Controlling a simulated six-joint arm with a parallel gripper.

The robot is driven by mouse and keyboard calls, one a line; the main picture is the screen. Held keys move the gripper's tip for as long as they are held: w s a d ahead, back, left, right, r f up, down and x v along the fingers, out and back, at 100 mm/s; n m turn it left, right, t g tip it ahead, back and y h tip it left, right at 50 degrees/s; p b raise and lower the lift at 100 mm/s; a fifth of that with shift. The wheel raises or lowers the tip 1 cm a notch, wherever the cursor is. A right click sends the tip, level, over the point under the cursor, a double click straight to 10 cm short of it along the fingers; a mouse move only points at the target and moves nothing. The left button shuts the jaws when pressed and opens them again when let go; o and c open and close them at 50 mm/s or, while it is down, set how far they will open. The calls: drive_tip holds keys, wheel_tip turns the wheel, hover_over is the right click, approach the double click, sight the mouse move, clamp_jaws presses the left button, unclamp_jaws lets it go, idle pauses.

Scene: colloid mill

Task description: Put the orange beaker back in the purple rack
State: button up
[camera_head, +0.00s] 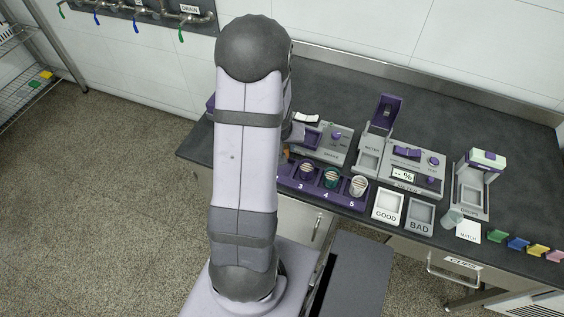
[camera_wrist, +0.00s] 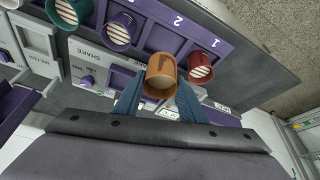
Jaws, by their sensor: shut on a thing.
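The orange beaker (camera_wrist: 162,70) is between the two blue fingers of my gripper (camera_wrist: 158,90) in the wrist view, and the gripper is shut on it. The purple rack (camera_wrist: 196,31) runs behind it, with numbers 1 and 2 showing. The orange beaker overlaps the rack between a purple beaker (camera_wrist: 121,32) and a red beaker (camera_wrist: 200,67); its height over the rack is hard to tell. A dark, empty-looking slot shows just beyond it.
Green (camera_head: 331,177) and white (camera_head: 358,186) beakers stand in the rack. The shake unit (camera_head: 330,152) is close behind it. GOOD (camera_head: 388,206) and BAD (camera_head: 420,215) trays and a clear cup (camera_head: 452,219) lie to the right.

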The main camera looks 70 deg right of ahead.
drive_tip(key=shift+f+b, duration=1.05)
drive_tip(key=shift+f, duration=0.55)
drive_tip(key=shift+f+b, duration=1.75)
drive_tip(key=shift+f, duration=0.1)
drive_tip(key=shift+f, duration=0.15)
drive_tip(key=o, duration=1.1)
drive_tip(key=shift+r, duration=0.4)
drive_tip(key=p+v, duration=0.7)
drive_tip(key=v, duration=0.4)
drive_tip(key=shift+a+r, duration=0.15)
drive_tip(key=shift+r, duration=0.15)
